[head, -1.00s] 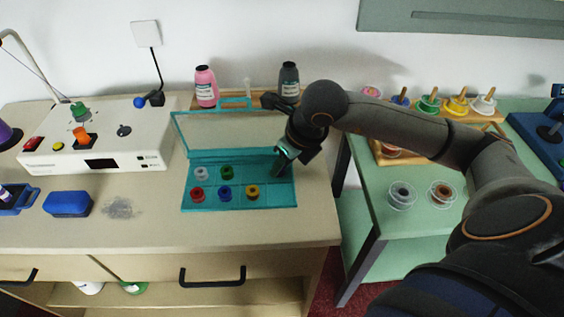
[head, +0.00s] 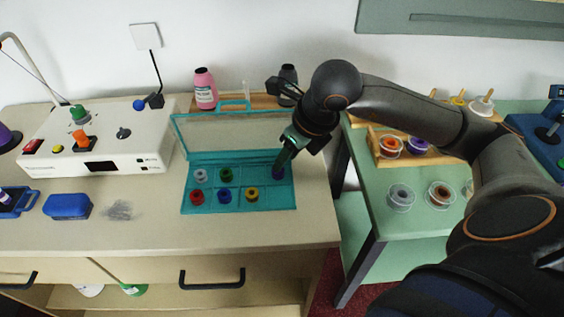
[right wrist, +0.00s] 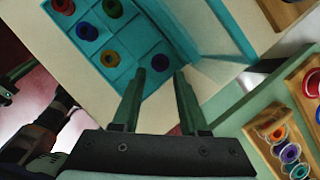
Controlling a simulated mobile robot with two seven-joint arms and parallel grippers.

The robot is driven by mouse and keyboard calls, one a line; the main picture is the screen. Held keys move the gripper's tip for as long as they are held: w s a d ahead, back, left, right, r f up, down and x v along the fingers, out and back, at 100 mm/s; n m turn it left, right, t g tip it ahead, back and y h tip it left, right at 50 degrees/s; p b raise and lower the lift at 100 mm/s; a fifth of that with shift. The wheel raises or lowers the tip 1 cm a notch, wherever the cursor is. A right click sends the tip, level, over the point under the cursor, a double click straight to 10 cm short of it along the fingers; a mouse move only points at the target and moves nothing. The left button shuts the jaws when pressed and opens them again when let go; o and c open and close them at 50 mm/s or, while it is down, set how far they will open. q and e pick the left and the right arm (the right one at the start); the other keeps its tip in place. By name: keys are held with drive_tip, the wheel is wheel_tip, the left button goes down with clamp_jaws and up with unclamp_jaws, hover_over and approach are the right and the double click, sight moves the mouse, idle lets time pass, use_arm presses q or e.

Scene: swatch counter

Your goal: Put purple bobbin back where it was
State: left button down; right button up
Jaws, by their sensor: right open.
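The purple bobbin (head: 278,171) sits in the back right compartment of the open teal case (head: 188,208). My right gripper (head: 285,158) is just above it, fingers pointing down. In the right wrist view my right gripper (right wrist: 160,72) shows its two fingers apart, with a small dark round thing (right wrist: 160,62) between or beyond the tips; its colour is unclear. I cannot tell whether the fingers still touch the bobbin. My left gripper does not show in the head view.
The case also holds grey (head: 201,174), green (head: 226,173), red (head: 198,195), blue (head: 225,194) and yellow (head: 252,193) bobbins. The lid stands open behind. Pink (head: 206,90) and dark (head: 288,84) bottles stand at the back. A green side table (head: 385,225) bears spools.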

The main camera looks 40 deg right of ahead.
drive_tip(key=v, duration=0.7)
drive_tip(key=shift+r+p, duration=0.2)
drive_tip(key=shift+p, duration=0.1)
drive_tip(key=shift+s, duration=0.15)
idle(0.7)
